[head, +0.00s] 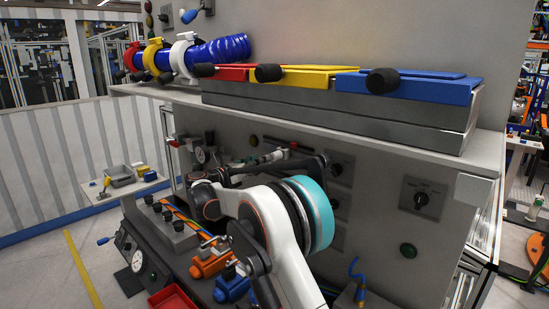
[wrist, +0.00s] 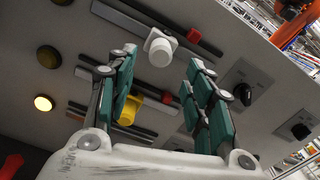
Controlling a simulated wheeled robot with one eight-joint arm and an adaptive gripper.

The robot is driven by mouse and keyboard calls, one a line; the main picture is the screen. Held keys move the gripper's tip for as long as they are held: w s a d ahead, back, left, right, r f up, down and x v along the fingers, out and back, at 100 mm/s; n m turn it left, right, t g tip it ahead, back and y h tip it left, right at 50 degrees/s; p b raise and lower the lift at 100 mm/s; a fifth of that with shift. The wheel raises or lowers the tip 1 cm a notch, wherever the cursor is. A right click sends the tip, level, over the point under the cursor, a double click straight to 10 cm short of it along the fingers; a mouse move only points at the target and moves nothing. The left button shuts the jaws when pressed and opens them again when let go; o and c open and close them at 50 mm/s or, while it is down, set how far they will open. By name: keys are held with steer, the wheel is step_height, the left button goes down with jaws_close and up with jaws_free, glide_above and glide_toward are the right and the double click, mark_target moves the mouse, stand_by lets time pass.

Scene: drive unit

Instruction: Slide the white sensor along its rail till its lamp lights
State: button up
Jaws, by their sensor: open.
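The white sensor (wrist: 160,47) sits on the uppermost dark rail (wrist: 128,18) in the wrist view. A red block (wrist: 192,36) is farther right on that rail, with a gap between them. The round lamp (wrist: 62,2) level with this rail at the upper left looks dark. My gripper (wrist: 162,58) is open, one finger left and one right of the sensor in the picture. No contact with the sensor shows. In the head view my arm largely hides the gripper and rails.
Below are more rails, with a yellow sensor (wrist: 130,108) and another red block (wrist: 167,98). One lower lamp (wrist: 43,103) glows yellow; the middle one (wrist: 48,56) is dark. Black knobs (wrist: 240,95) are at right. A shelf with a blue-lidded box (head: 410,88) overhangs the panel.

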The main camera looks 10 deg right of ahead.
mark_target(272, 157)
steer(key=x, duration=0.9)
steer(key=shift+c, duration=0.2)
